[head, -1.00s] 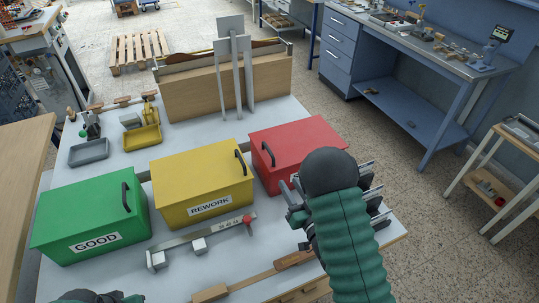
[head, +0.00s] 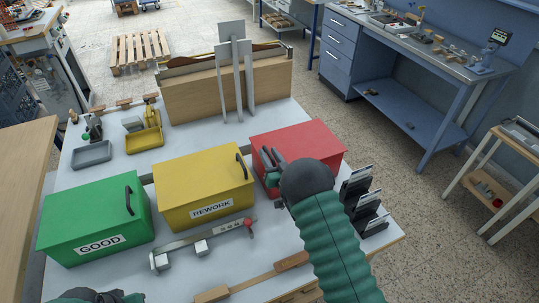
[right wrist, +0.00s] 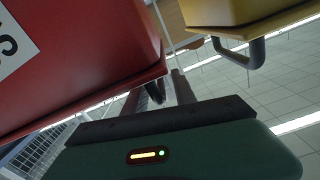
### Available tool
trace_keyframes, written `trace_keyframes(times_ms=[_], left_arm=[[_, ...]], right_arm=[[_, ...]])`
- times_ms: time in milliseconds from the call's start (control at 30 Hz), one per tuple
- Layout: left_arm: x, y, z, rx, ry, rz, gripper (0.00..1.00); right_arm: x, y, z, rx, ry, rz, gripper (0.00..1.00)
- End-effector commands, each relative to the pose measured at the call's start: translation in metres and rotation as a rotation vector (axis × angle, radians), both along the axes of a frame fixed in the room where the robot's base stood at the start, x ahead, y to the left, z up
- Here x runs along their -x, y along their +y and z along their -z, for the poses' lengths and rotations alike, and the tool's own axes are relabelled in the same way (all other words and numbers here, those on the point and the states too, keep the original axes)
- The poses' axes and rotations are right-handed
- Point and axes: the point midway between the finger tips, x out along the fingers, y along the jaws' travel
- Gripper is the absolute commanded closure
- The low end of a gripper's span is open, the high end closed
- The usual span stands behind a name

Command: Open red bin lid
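The red bin (head: 310,143) stands at the right of the table with its lid down. My right gripper (head: 271,160) is at the lid's left edge, where the handle is, and my arm covers the bin's front. In the right wrist view the red bin (right wrist: 75,60) fills the left side. There, my right gripper's two fingers (right wrist: 157,96) are apart, with the dark handle (right wrist: 155,92) showing between them; contact cannot be told. Only a small part of my left gripper (head: 98,296) shows at the bottom left edge of the head view, and its fingers are not clear.
The yellow REWORK bin (head: 203,182) is close left of the red bin, its handle near my right gripper. The green GOOD bin (head: 95,215) stands further left. A black rack (head: 362,200) is right of my arm. A measuring tool (head: 205,243) and wooden-handled tool (head: 250,280) lie in front.

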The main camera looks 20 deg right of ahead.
Motion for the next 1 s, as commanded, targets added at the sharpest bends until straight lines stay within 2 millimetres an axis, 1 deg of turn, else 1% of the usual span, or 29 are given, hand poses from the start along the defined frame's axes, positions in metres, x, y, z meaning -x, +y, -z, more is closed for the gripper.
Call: trace_keyframes(times_ms=[67,300,333,1000], left_arm=[[0.0001,0.0,0.0001,0.0,0.0,0.0,1.0],[0.0,0.0,0.0001,0.0,0.0,0.0,1.0],[0.0,0.0,0.0001,0.0,0.0,0.0,1.0],[0.0,0.0,0.0001,0.0,0.0,0.0,1.0]], right_arm=[[0.0001,0.0,0.0,0.0,0.0,0.0,0.67],[0.0003,0.0,-0.0001,0.0,0.0,0.0,0.99],[0.0003,0.0001,0.0,0.0,0.0,0.0,1.0],[0.0005,0.0003,0.0,-0.001,0.0,0.0,1.0]])
